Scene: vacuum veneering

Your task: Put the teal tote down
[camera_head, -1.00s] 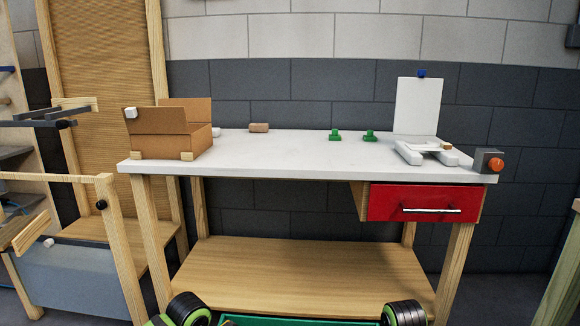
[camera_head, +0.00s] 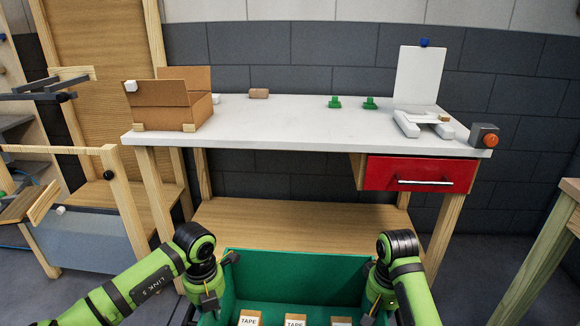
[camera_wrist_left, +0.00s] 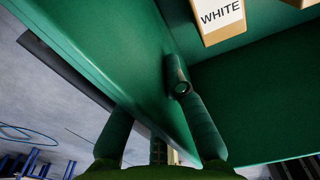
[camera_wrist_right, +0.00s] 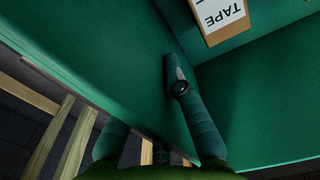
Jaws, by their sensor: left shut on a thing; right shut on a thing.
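The teal tote (camera_head: 290,268) is at the bottom middle of the head view, held between my two arms. Several boxes with white labels, among them a tape box (camera_head: 295,320), lie inside it. My left gripper (camera_head: 212,300) is at the tote's left side, and in the left wrist view its fingers straddle the tote wall (camera_wrist_left: 130,70). My right gripper (camera_head: 372,305) is at the right side, and in the right wrist view its fingers straddle the wall (camera_wrist_right: 120,65). Both are shut on the tote. The tote's underside is out of view.
A white-topped workbench (camera_head: 290,120) with a wooden lower shelf (camera_head: 270,218) and a red drawer (camera_head: 419,173) stands ahead. A cardboard box (camera_head: 172,108), green pieces (camera_head: 335,102) and a white stand (camera_head: 418,80) are on top. The middle of the top is clear.

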